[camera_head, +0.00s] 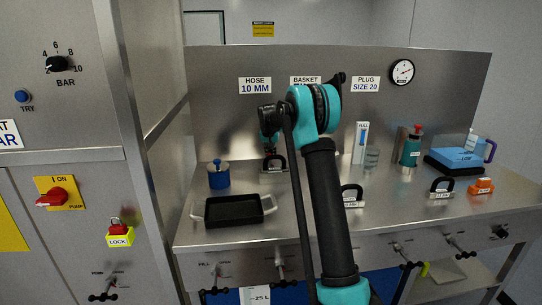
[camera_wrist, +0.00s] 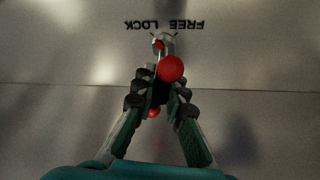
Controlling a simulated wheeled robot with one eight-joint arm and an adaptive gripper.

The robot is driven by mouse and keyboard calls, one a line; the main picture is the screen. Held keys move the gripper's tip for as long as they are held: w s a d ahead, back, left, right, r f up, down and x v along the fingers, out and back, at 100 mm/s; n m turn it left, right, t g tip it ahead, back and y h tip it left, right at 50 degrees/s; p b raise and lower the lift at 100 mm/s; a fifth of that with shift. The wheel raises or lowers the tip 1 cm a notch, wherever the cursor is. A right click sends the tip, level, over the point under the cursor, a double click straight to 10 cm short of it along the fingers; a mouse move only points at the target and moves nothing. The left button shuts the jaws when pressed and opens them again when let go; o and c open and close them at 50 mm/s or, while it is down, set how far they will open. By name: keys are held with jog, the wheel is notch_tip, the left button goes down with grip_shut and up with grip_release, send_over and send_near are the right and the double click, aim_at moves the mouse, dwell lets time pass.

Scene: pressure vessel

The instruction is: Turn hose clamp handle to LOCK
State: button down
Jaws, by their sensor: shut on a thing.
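In the wrist view, the words FREE and LOCK (camera_wrist: 164,25) are printed upside down on a metal panel, LOCK on the left and FREE on the right. Just below them is a metal clamp pivot (camera_wrist: 163,43) with a red spot. A handle with a red ball (camera_wrist: 171,68) extends from it towards my gripper (camera_wrist: 160,88). My gripper's dark fingertips are closed around the handle below the ball. A second red part (camera_wrist: 153,113) shows between the fingers. In the head view, my arm hides most of the clamp.
A blue pot (camera_head: 218,178) and a black tray (camera_head: 235,209) stand on the steel bench left of my arm. A teal bottle (camera_head: 411,150), a blue scale (camera_head: 458,161) and black-handled weights (camera_head: 441,188) stand to the right.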

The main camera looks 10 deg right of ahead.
jog(key=n, duration=0.1)
jog(key=n+y, duration=0.1)
jog(key=n, duration=0.1)
jog(key=shift+a+n+y, duration=0.25)
jog(key=shift+n+y, duration=0.05)
jog(key=shift+n, duration=0.1)
jog(key=shift+s+n+y, duration=0.15)
jog(key=shift+n+y, duration=0.55)
jog(key=shift+n, duration=1.1)
jog(key=c, duration=1.4)
grip_release()
